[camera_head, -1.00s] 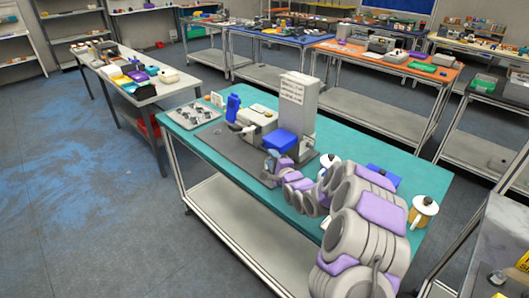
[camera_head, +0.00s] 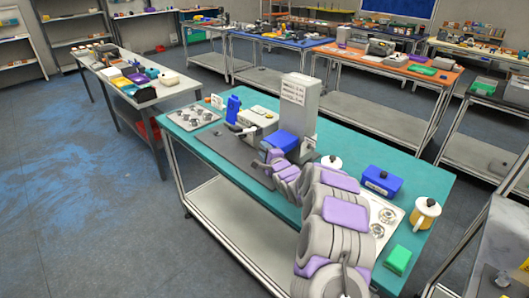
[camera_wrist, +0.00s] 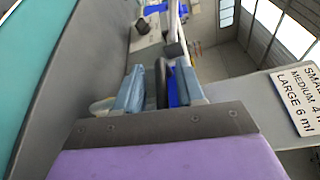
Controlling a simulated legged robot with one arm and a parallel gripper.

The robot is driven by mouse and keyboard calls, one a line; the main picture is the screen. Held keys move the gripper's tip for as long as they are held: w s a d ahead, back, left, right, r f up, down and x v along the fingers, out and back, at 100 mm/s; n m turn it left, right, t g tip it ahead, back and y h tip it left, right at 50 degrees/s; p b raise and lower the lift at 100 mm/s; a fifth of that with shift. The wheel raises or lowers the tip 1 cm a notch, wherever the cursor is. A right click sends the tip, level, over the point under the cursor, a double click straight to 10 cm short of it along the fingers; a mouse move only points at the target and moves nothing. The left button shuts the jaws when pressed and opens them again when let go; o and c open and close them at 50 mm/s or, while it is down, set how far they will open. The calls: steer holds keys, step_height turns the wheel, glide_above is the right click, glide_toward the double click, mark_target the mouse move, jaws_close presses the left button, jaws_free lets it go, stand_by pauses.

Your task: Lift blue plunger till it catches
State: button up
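A blue block-like part (camera_head: 284,143) sits beside the grey upright column (camera_head: 299,98) on the teal table; I cannot tell for sure whether it is the plunger. My gripper (camera_head: 268,162) is low, just in front of it and partly hidden by my wrist. In the wrist view my gripper (camera_wrist: 162,84) has its two pale blue-grey fingers apart. A dark upright piece and a strip of blue (camera_wrist: 178,86) show between and behind them. No firm contact with either is visible. The column's label (camera_wrist: 304,98) shows at the right of the wrist view.
A beige device (camera_head: 258,124), a blue bottle (camera_head: 233,108) and a tray of small parts (camera_head: 193,116) stand to the left on the teal table (camera_head: 330,143). A blue box (camera_head: 381,182), a yellow-and-white pot (camera_head: 425,212) and a green block (camera_head: 398,259) stand to the right, near my arm.

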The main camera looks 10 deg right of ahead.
steer(key=shift+f, duration=0.1)
jaws_close()
stand_by(0.3)
step_height(320, 180, up, 12)
steer(key=p, duration=1)
jaws_free()
steer(key=p+v, duration=0.1)
steer(key=v, duration=1.6)
steer(key=shift+s, duration=0.15)
